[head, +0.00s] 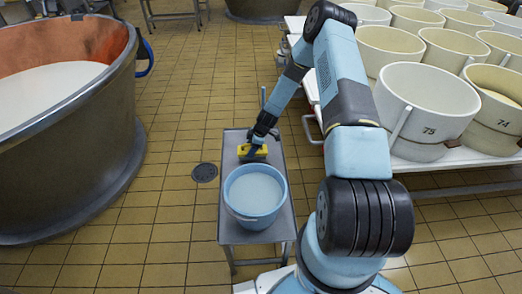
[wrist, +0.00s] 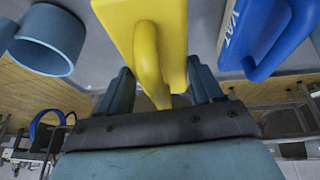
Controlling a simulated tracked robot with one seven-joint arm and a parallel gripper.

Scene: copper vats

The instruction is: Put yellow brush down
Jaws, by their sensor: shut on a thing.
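The yellow brush (head: 252,153) is at the far part of a narrow grey metal table (head: 232,233), beyond a blue bucket. My gripper (head: 257,141) reaches down over it from above. In the wrist view the yellow brush (wrist: 143,35) sits between the two fingers of my gripper (wrist: 160,82), which is shut on its looped handle. I cannot tell whether the brush touches the tabletop or hangs just above it. Its underside is hidden.
The blue bucket (head: 255,192), filled with pale liquid, takes up the table's near half. In the wrist view a blue handled tool marked VAT (wrist: 262,35) is close on the right, and a grey-blue round piece (wrist: 47,40) is at left. A large vat (head: 70,110) stands left.

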